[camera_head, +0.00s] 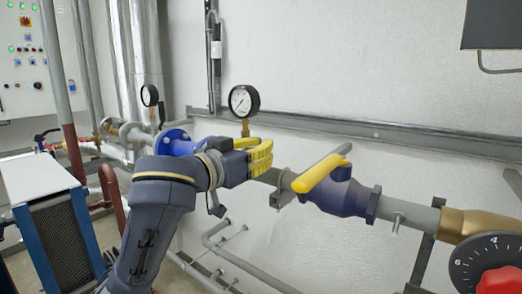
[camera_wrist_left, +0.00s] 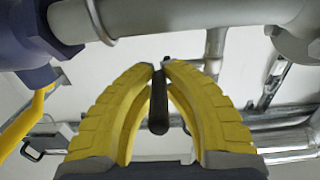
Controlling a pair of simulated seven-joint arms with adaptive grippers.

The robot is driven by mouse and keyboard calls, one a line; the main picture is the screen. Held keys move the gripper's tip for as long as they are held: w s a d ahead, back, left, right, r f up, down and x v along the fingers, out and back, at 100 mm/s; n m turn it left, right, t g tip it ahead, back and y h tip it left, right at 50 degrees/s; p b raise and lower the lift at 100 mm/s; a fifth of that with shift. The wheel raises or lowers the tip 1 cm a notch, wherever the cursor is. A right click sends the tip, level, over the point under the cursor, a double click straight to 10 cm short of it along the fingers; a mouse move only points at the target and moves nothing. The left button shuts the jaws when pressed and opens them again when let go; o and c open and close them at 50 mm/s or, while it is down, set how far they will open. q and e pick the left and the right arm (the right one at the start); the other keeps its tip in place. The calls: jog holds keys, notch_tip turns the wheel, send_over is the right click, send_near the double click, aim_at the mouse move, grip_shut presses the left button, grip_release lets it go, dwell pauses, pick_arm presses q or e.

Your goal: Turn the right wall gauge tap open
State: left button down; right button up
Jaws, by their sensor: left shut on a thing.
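The right wall gauge (camera_head: 243,101) has a white dial in a black rim and sits on a short brass stem on the wall pipe. My left gripper (camera_head: 268,160), with yellow fingers, is just below this gauge and covers the foot of the stem. In the left wrist view, the gripper's yellow fingertips (camera_wrist_left: 160,66) close on a slim dark rod, which looks like the tap handle (camera_wrist_left: 158,112). In the head view the tap is hidden behind the fingers, so how far it is turned cannot be told. My right gripper is not in view.
A blue valve (camera_head: 345,196) with a yellow lever (camera_head: 318,172) sits on the pipe right of my gripper. A second gauge (camera_head: 149,95) is further left. A brass fitting and red-knobbed dial (camera_head: 490,262) stand at right. A blue-framed unit (camera_head: 60,235) stands at left.

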pick_arm(q)
jog(key=shift+r, duration=0.15)
jog(key=shift+w+r+g+y, duration=0.1)
jog(key=shift+r+g+y, duration=0.1)
jog(key=shift+g+y, duration=0.35)
jog(key=shift+w+r+g+y, duration=0.1)
jog(key=shift+r+g+y, duration=0.15)
jog(key=shift+g, duration=0.6)
jog(key=shift+w+d+r+g+y, duration=0.1)
jog(key=shift+g+y, duration=0.3)
jog(key=shift+g, duration=0.2)
jog(key=shift+w+d+r+g+y, duration=0.1)
jog(key=shift+g+y, duration=0.3)
jog(key=shift+g, duration=0.2)
jog(key=shift+r+g, duration=0.1)
jog(key=shift+g, duration=0.2)
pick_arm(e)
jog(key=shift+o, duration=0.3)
